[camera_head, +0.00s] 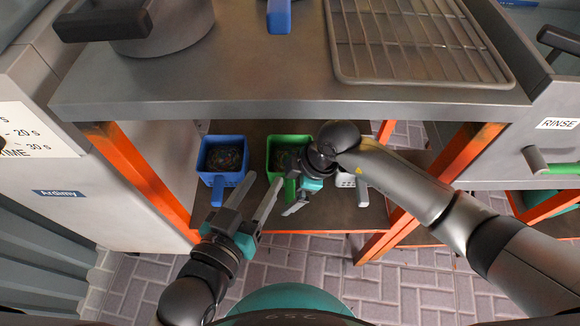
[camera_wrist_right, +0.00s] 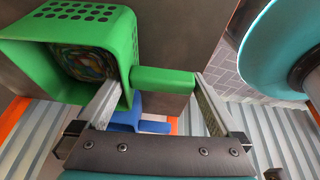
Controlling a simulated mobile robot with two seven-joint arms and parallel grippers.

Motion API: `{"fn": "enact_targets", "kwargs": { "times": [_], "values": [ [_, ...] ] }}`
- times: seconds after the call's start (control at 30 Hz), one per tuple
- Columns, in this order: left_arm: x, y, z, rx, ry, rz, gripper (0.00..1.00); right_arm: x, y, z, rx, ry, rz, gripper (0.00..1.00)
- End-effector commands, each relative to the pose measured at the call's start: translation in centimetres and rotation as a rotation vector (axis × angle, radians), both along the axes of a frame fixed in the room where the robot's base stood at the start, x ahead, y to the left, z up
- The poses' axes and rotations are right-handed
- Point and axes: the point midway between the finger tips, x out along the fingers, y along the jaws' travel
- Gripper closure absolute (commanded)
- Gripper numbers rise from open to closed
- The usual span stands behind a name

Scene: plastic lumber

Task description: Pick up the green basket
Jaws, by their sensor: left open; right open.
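The green basket (camera_head: 290,142) stands on the lower shelf under the counter, between a blue and a pale basket. Its green handle sticks out toward me, partly hidden by my right gripper (camera_head: 289,194). In the right wrist view the green basket (camera_wrist_right: 125,32) fills the upper left, and colourful contents show inside. Whether the left finger touches the basket I cannot tell. My left gripper (camera_head: 265,177) is open and empty in front of the blue and green baskets.
The blue basket (camera_head: 222,141) is left of the green one, its handle close to my left gripper. The pale basket (camera_head: 346,180) is right, partly behind my right arm. Orange legs (camera_head: 150,175) flank the shelf. The metal counter (camera_head: 270,95) overhangs it.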

Motion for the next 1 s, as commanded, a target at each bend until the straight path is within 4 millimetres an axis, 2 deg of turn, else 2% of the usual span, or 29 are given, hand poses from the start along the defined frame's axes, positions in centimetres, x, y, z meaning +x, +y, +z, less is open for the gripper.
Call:
{"fn": "enact_targets", "kwargs": {
  "times": [0.17, 0.9, 1.0],
  "values": [
    [-0.02, -0.02, 0.01, 0.0, 0.0, 0.0, 0.5, 0.02, 0.02, 0.03, 0.0, 0.0, 0.0, 0.0],
    [0.0, 0.0, 0.01, 0.001, 0.001, 0.0, 0.5, 0.01, 0.03, 0.04, 0.001, 0.0, 0.0, 0.82],
    [0.0, 0.0, 0.01, 0.001, 0.001, 0.0, 0.5, 0.1, 0.08, 0.15, 0.003, -0.004, 0.001, 0.89]
  ]
}}
